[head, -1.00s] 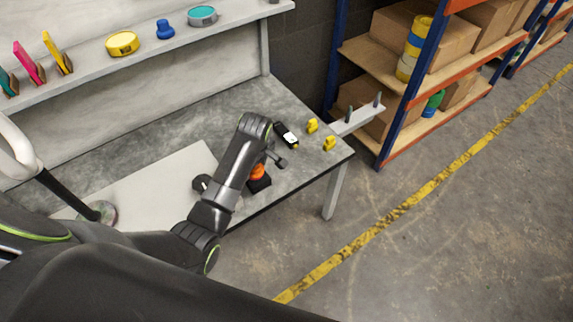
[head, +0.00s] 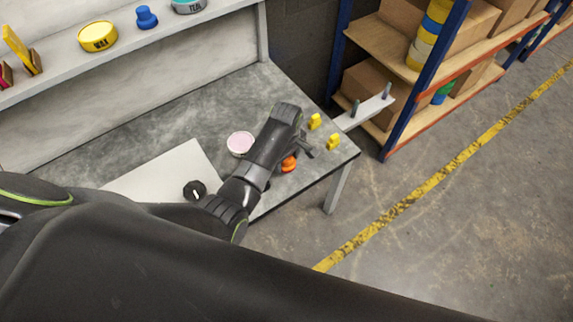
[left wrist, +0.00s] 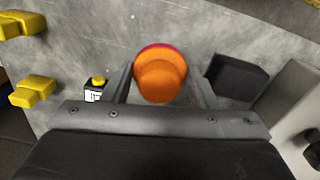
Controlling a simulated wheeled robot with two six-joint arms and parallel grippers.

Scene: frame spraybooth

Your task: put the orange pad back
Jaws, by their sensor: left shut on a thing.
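The orange pad (left wrist: 160,80) is a round knob-like piece with a dark red rim at its far edge. My left gripper (left wrist: 162,88) is shut on it, one finger on each side. In the head view the pad (head: 289,164) shows as a small orange patch beside the left gripper (head: 298,152), near the bench's right edge. A black block (left wrist: 236,76) is right of the pad in the left wrist view, apart from it. The pad's underside is hidden, and its height above the bench is hard to tell. My right gripper is not in view.
Two yellow pieces (head: 314,121) (head: 333,142) stand near the bench corner. A small black bottle (left wrist: 95,92) is close to the left finger. A pink-topped tin (head: 239,143) and a black knob (head: 194,189) lie left of my arm. The back shelf (head: 190,36) holds tins.

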